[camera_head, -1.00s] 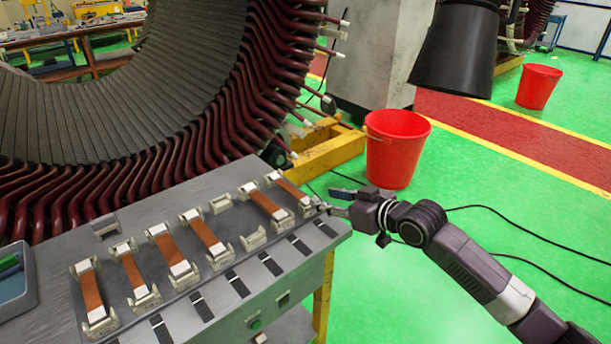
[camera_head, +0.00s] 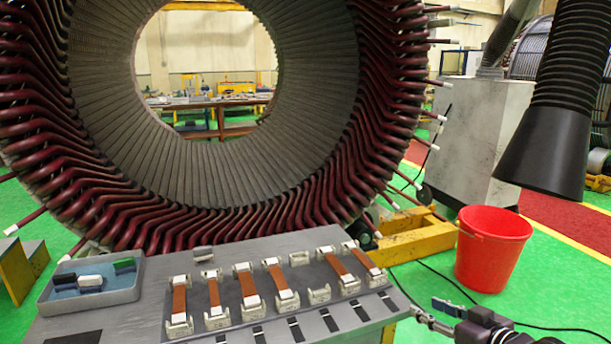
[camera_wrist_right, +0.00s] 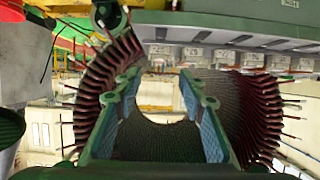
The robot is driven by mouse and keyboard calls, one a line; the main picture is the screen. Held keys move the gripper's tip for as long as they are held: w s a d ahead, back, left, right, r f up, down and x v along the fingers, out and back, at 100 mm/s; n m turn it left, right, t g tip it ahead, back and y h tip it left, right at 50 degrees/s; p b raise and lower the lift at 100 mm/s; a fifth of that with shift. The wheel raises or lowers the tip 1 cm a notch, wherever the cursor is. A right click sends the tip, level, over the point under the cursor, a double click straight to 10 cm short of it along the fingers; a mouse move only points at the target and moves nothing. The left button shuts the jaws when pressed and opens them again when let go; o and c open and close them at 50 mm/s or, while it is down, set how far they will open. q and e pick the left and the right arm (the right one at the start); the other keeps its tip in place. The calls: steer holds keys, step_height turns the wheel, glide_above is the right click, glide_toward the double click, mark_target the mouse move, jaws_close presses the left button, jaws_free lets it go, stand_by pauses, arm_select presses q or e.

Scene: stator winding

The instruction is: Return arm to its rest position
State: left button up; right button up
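My right gripper (camera_head: 434,310) is at the lower right in the head view, beside the right corner of the grey workbench (camera_head: 215,255). In the right wrist view its two fingers (camera_wrist_right: 157,90), with blue-grey inner pads, stand apart with nothing held between them. The right forearm is mostly cut off by the bottom edge of the head view. My left gripper is not in view.
Several copper-brown strips (camera_head: 248,288) sit in white holders on the workbench. A blue-grey tray (camera_head: 125,295) with small blocks is at its left. The large stator (camera_head: 225,185) stands behind. A red bucket (camera_head: 490,248) stands on green floor near my right gripper.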

steer(key=s+d+f+m+g+h, duration=0.1)
steer(key=s+d+f, duration=0.2)
steer(key=f, duration=0.7)
steer(key=s+d+f+m+g+h, duration=0.1)
steer(key=s+d+f+h, duration=0.1)
steer(key=f, duration=0.8)
steer(key=s+d+f+m+g+h, duration=0.1)
steer(key=s+d+f, duration=0.2)
steer(key=f, duration=0.8)
steer(key=s+f+g, duration=0.2)
steer(key=s+f, duration=0.6)
steer(key=f, duration=0.2)
steer(key=s+a+f+g+h, duration=0.1)
steer(key=s+a+f+g, duration=0.1)
steer(key=s+f, duration=0.65)
steer(key=s+a+f+g, duration=0.25)
steer(key=s+f, duration=0.35)
steer(key=s, duration=0.5)
steer(key=s+a+f, duration=0.2)
steer(key=s, duration=0.4)
steer(key=s+a+f+n+g, duration=0.1)
steer(key=s+a+f, duration=0.1)
steer(key=s, duration=0.5)
steer(key=s+a+f+g, duration=0.1)
steer(key=s+a+f, duration=0.1)
steer(key=s+a, duration=0.2)
steer(key=s, duration=0.3)
steer(key=shift+f, duration=0.25)
